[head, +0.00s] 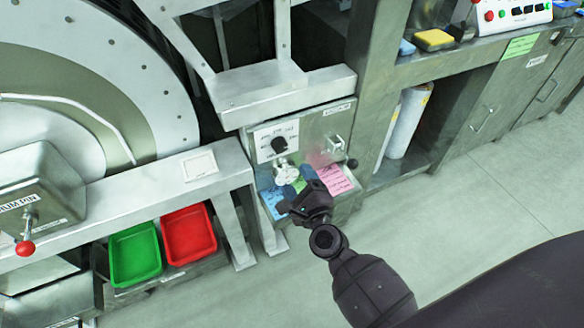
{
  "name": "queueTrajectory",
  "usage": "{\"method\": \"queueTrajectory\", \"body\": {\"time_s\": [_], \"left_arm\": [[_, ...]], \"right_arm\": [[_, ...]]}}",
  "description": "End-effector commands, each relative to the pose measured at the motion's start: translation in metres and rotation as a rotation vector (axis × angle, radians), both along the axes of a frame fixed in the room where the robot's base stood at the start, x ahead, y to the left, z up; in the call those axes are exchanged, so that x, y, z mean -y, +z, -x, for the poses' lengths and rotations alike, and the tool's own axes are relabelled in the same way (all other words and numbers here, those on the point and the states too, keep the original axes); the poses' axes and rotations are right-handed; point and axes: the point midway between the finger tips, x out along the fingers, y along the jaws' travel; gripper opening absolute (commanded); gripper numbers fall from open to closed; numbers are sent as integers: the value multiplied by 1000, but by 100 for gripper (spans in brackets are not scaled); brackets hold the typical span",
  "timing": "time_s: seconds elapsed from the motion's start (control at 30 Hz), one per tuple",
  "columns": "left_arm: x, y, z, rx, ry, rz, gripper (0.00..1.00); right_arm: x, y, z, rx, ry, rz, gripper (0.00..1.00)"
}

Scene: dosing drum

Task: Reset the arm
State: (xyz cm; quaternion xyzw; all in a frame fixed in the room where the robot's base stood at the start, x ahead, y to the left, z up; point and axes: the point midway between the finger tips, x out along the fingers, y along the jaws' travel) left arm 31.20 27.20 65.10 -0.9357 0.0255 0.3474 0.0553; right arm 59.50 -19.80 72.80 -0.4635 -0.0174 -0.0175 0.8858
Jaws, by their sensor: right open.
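My right arm comes in from the lower right. Its dark gripper (289,203) is in front of a grey metal control box (318,135), over the lower part of its face. The jaws are open, and I see nothing held between them. The gripper partly hides the coloured notes on the box. I cannot tell whether it touches the box. A black knob (279,145) and a round silver fitting (286,172) sit on the box face just above the gripper. My left gripper is not in view.
A large drum (150,85) stands at the left. A green tray (134,254) and a red tray (189,234) sit low beside a metal frame leg (236,225). Cabinets (500,100) line the right. The floor (450,215) is clear.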

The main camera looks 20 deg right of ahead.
Motion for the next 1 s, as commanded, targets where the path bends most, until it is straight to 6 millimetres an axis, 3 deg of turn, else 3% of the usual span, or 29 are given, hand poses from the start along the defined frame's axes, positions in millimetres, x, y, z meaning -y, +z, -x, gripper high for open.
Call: {"method": "queueTrajectory", "body": {"time_s": [0.23, 0.37, 0.47, 0.57, 0.67, 0.87, 1.0], "left_arm": [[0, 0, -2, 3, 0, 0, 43], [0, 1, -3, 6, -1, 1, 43], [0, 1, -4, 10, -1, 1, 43], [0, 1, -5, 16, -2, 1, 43], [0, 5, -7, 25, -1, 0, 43], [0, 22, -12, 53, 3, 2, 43], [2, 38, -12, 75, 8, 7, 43]], "right_arm": [[0, 0, 0, 0, 0, 8, 69], [-3, -1, 0, -10, 17, 99, 69], [-14, 0, 0, -10, 70, 322, 69], [-27, 10, 0, 14, 142, 662, 69], [-30, 17, 14, 24, 202, 1013, 69], [-8, 18, 68, -29, 317, 1662, 69], [19, 15, 120, -112, 415, 2005, 69]]}}
